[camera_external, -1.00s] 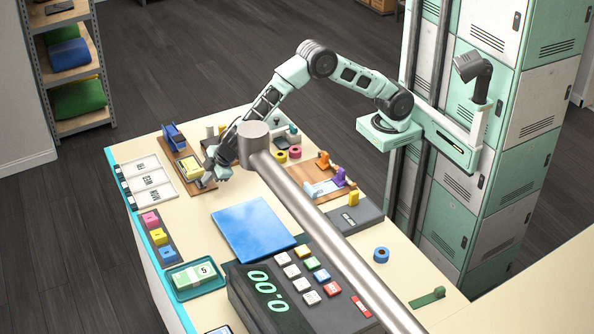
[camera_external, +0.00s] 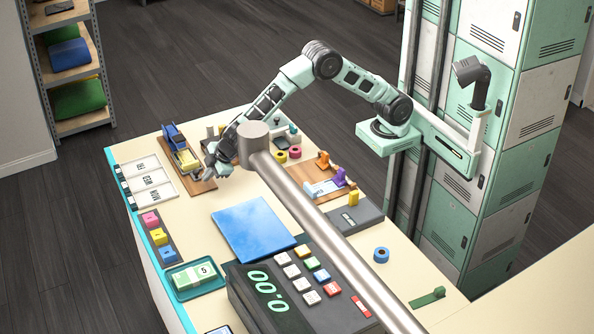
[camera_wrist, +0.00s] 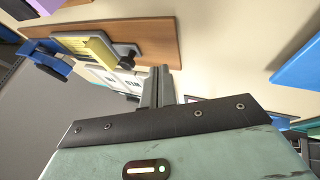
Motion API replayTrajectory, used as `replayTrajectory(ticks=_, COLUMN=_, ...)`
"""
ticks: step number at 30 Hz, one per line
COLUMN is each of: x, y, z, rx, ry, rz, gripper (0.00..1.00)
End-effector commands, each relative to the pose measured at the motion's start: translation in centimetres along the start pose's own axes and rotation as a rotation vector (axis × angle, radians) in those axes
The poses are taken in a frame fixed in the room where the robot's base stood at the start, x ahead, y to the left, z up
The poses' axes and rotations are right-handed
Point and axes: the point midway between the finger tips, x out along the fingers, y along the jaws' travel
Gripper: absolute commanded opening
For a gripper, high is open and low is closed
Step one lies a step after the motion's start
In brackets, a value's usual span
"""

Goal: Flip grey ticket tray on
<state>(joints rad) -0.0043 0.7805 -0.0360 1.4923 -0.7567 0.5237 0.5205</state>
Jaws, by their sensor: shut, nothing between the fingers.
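The grey ticket tray (camera_wrist: 122,48) shows in the wrist view on a brown wooden board (camera_wrist: 155,38), with a yellow piece (camera_wrist: 92,50) against it and a dark knob at one end. In the external view the yellow piece (camera_external: 187,160) sits on the board beside a blue piece (camera_external: 173,136); the grey part is small there and partly hidden by my gripper. My gripper (camera_external: 220,168) is shut and empty, just right of the board's near end. Its fingers (camera_wrist: 159,84) show apart from the tray in the wrist view. I cannot tell the tray's exact tilt.
A thick metal rail (camera_external: 315,217) crosses above the counter, close to my gripper. White label cards (camera_external: 152,178) lie left of the board. A blue folder (camera_external: 253,228) lies nearer. A second board (camera_external: 325,183) with orange and purple pieces is to the right.

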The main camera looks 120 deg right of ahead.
Motion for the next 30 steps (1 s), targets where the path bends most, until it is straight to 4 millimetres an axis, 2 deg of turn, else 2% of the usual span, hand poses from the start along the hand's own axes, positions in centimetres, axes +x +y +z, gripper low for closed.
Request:
replayTrajectory(ticks=1, x=-1.3, y=0.1, z=-0.1, rx=0.002, ry=0.006, rz=0.001, gripper=0.00)
replayTrajectory(ticks=6, x=-5.2, y=0.1, z=0.0, rx=0.003, ry=0.004, rz=0.000, gripper=0.00)
replayTrajectory(ticks=13, x=-8.8, y=0.1, z=0.0, rx=0.002, ry=0.002, rz=0.000, gripper=0.00)
replayTrajectory(ticks=19, x=-9.8, y=0.1, z=0.0, rx=0.001, ry=0.000, rz=-0.001, gripper=0.00)
replayTrajectory(ticks=30, x=-9.9, y=0.1, z=0.0, rx=0.001, ry=0.000, rz=-0.001, gripper=0.00)
